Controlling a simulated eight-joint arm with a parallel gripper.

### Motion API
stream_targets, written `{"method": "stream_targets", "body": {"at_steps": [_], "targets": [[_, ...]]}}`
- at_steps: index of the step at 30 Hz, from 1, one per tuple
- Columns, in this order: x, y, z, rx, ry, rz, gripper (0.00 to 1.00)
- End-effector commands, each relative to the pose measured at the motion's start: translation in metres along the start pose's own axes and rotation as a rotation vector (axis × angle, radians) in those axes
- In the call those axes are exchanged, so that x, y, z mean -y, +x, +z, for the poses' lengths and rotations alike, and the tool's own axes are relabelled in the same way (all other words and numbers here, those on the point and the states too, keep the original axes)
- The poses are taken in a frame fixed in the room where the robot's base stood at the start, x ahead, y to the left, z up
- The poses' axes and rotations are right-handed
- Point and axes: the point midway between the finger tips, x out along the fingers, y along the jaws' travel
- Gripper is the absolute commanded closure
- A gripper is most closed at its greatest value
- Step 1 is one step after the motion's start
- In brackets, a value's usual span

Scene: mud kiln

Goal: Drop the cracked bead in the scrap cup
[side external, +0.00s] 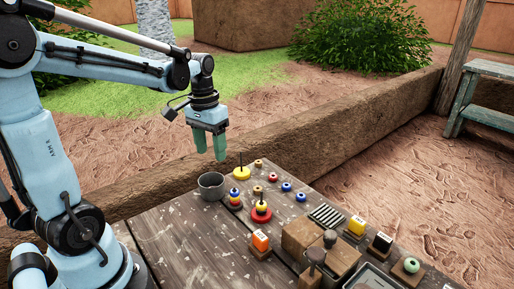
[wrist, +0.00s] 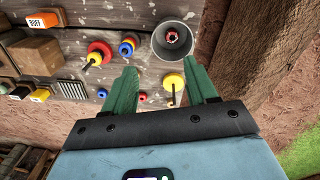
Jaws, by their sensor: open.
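The grey scrap cup (side external: 211,187) stands at the table's back left edge; it also shows in the wrist view (wrist: 158,46). A small red bead (wrist: 172,36) with a pale, uneven centre lies inside it; it looks like the cracked bead, but the crack is too small to make out. My gripper (side external: 211,155) is open and empty above the table near the cup. In the wrist view its green fingers (wrist: 162,70) are apart, with the cup beyond their tips.
A yellow disc with a pin (side external: 241,173), a blue-topped stack (side external: 235,198) and a red stack (side external: 261,211) stand near the cup. Several loose beads (side external: 286,187) lie to the right. Labelled blocks (side external: 260,241) and wooden blocks (side external: 301,238) stand towards the front.

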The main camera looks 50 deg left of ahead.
Motion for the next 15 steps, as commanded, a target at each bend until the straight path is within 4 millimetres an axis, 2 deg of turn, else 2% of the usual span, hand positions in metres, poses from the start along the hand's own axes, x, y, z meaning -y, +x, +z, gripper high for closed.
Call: {"method": "stream_targets", "body": {"at_steps": [9, 15], "targets": [[0.000, -0.054, 0.000, 0.000, -0.001, 0.000, 0.43], [0.000, -0.080, 0.000, 0.000, -0.001, 0.000, 0.43]]}}
